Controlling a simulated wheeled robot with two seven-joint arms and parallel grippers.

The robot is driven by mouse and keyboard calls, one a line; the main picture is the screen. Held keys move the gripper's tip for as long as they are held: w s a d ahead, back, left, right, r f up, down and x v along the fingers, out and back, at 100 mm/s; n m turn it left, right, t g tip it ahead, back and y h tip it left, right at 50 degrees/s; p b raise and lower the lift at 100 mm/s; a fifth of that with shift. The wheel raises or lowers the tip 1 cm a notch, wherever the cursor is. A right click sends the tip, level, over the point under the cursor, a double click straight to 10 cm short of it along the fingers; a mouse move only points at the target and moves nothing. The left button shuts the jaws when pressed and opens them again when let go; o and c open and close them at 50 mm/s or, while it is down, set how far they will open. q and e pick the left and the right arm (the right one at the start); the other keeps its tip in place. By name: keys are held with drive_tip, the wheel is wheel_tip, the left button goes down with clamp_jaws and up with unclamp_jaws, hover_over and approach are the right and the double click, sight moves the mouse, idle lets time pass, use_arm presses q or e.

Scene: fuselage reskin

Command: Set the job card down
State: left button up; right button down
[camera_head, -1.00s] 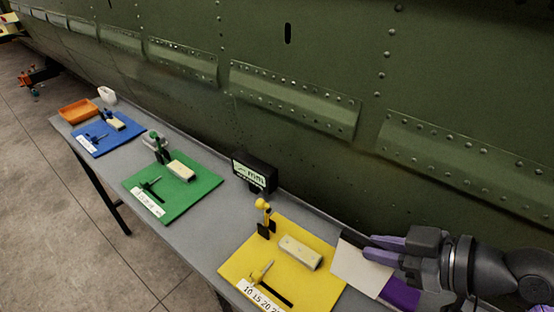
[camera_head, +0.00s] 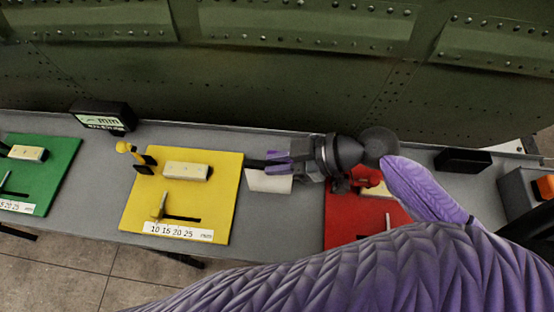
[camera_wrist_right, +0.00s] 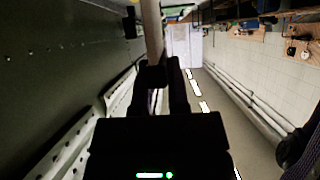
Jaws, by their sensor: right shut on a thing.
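The job card, a plain white card (camera_head: 268,182), is in the head view between the yellow mat and the red mat. My right gripper (camera_head: 262,161) is shut on its upper edge, and the card hangs down from the fingers. Whether its lower edge touches the table cannot be told. In the right wrist view the card shows as a thin pale strip (camera_wrist_right: 152,32), nearly edge-on, between the dark fingers (camera_wrist_right: 162,75). My left gripper is not in view.
The grey table (camera_head: 300,220) runs along the green riveted fuselage. On it are a yellow mat (camera_head: 145,215) with a block, a green mat (camera_head: 60,165), a red mat (camera_head: 345,225) partly behind my arm, a small display (camera_head: 100,115) and a black block (camera_head: 462,160).

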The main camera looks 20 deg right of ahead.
drive_tip(key=shift+f, duration=0.15)
drive_tip(key=c, duration=0.6)
unclamp_jaws()
